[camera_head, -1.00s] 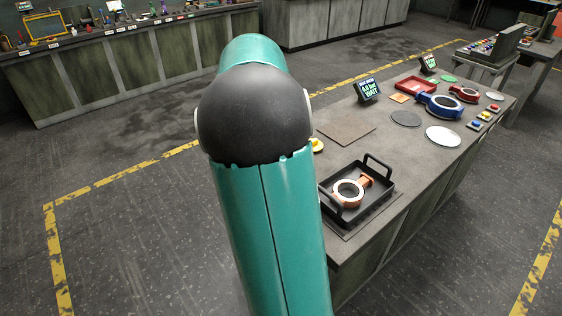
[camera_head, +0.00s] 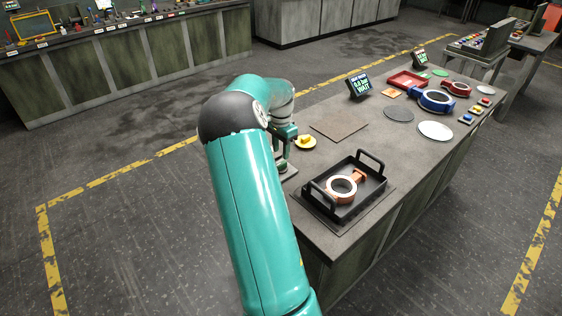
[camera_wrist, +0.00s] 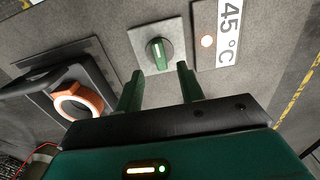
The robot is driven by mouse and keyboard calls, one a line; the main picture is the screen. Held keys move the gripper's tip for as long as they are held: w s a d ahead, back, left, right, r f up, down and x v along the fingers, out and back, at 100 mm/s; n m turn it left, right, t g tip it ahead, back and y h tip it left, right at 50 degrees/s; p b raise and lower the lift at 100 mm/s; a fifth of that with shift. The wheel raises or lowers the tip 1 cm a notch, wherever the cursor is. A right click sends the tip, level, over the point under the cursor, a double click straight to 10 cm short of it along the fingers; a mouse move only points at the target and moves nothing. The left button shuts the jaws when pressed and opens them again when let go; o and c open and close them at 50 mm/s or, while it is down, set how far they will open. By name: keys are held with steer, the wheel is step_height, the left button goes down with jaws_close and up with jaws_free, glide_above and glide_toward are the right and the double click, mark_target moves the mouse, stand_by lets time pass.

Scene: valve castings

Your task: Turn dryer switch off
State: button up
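A green rotary knob (camera_wrist: 159,52) with a white pointer line sits on a light square plate (camera_wrist: 142,31) in the wrist view. I take it for the dryer switch; no label reading dryer shows. Beside it is a panel with a "45 °C" label (camera_wrist: 229,30) and a lit round lamp (camera_wrist: 208,41). My gripper (camera_wrist: 158,70) is open, its two green fingers apart, with the knob ahead of and roughly between the fingertips. I cannot tell whether they touch it. In the head view my gripper (camera_head: 284,160) is over the table's left edge, and I cannot make out the knob there.
A black handled tray (camera_head: 345,206) holding an orange ring casting (camera_head: 341,190) stands close by on the table. A yellow piece (camera_head: 305,141) is just beyond my gripper. Displays, a red tray (camera_head: 408,79), and blue (camera_head: 434,100) and red castings are farther back. A brown mat (camera_head: 339,125) is bare.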

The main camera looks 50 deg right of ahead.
mark_target(281, 163)
step_height(281, 163, down, 6)
steer(key=shift+r, duration=0.15)
jaws_close()
